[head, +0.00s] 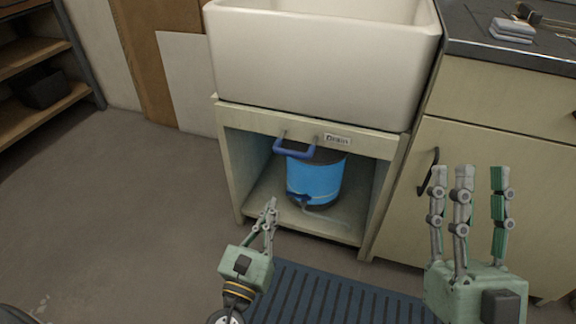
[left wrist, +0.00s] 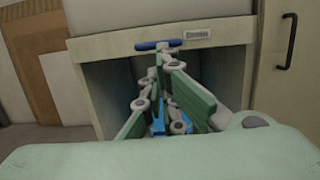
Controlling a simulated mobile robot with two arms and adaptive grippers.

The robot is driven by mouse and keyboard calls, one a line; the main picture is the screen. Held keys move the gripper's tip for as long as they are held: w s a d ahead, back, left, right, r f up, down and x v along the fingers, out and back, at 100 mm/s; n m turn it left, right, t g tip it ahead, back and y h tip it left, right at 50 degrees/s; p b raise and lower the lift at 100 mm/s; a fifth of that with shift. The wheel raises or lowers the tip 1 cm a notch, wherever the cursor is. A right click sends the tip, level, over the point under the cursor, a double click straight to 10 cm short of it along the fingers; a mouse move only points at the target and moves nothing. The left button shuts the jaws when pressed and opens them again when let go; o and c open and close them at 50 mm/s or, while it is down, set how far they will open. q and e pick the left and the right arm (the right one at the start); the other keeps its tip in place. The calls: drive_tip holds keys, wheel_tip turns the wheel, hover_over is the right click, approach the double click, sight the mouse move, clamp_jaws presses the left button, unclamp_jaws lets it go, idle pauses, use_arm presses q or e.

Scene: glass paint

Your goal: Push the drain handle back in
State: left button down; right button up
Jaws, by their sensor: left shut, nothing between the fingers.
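The blue drain handle (head: 295,152) sticks out from the front rail of the cabinet under the white sink, left of a small label. In the left wrist view the handle (left wrist: 158,45) shows as a blue bar just beyond my fingertips. My left gripper (head: 270,203) is shut and empty, pointing up, below and left of the handle and apart from it in the head view. My right gripper (head: 468,172) is raised at the right, in front of the cabinet door, with its fingers spread and nothing between them.
A blue bucket (head: 316,182) stands inside the open cabinet (head: 228,160) under the sink (head: 320,65). A dark ribbed mat (head: 325,298) lies on the floor in front. A cabinet door with a black pull (head: 428,170) is at the right. The floor at left is clear.

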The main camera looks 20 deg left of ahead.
use_arm(q)
approach(294, 153)
drive_tip(key=w, duration=0.5)
drive_tip(key=shift+w+a+p, duration=0.1)
drive_tip(key=shift+a+p, duration=0.05)
drive_tip(key=shift+p, duration=0.15)
drive_tip(key=shift+w+r, duration=0.15)
drive_tip(key=shift+w, duration=0.55)
use_arm(e)
drive_tip(key=shift+w+a+f+g+h, duration=0.15)
drive_tip(key=shift+w+f+g+h, duration=0.25)
drive_tip(key=shift+w+f+g, duration=0.6)
drive_tip(key=shift+w+f, duration=0.1)
drive_tip(key=shift+f, duration=0.1)
use_arm(q)
drive_tip(key=w, duration=0.4)
drive_tip(key=shift+w, duration=0.25)
drive_tip(key=shift+r, duration=0.1)
use_arm(e)
drive_tip(key=shift+s+r+t+y, duration=0.4)
drive_tip(key=shift+s+r+t, duration=0.4)
drive_tip(key=shift+s+r, duration=0.15)
